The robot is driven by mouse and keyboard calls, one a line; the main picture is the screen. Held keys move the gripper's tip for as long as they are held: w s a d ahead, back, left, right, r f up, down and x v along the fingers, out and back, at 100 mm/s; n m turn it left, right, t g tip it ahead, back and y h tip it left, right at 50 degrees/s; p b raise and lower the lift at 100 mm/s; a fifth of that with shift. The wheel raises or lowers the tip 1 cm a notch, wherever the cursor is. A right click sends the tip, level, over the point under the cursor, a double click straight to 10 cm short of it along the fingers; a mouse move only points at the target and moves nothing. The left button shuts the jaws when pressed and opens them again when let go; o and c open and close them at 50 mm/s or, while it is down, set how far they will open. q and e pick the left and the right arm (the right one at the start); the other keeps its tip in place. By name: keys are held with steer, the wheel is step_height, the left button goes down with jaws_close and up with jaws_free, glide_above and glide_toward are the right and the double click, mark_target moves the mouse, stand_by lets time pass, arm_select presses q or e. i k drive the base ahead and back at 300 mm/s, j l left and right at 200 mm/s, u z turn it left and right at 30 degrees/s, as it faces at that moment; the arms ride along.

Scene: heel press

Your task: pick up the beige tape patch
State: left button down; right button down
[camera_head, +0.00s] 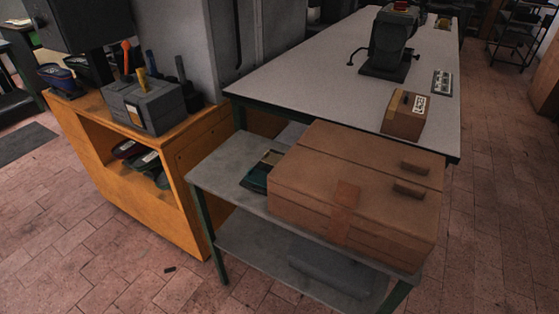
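Neither of my grippers is in view. No patch can be made out for certain as the beige tape patch. A reddish-brown tape-like strip (343,208) runs over the front edge of that large brown box (300,178).
The low grey table (220,165) has a clear left part and a lower shelf. Behind it stands a long bench (310,85) with a small brown box (404,115) and a black device (386,48). An orange cabinet (190,150) holding a grey caddy (145,105) stands left.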

mark_target(271, 158)
steer(key=i+j+z, duration=0.15)
steer(key=j+z, duration=0.2)
steer(key=i+j+z, duration=0.1)
steer(key=j+z, duration=0.6)
steer(key=i+j, duration=0.05)
steer(key=j, duration=0.05)
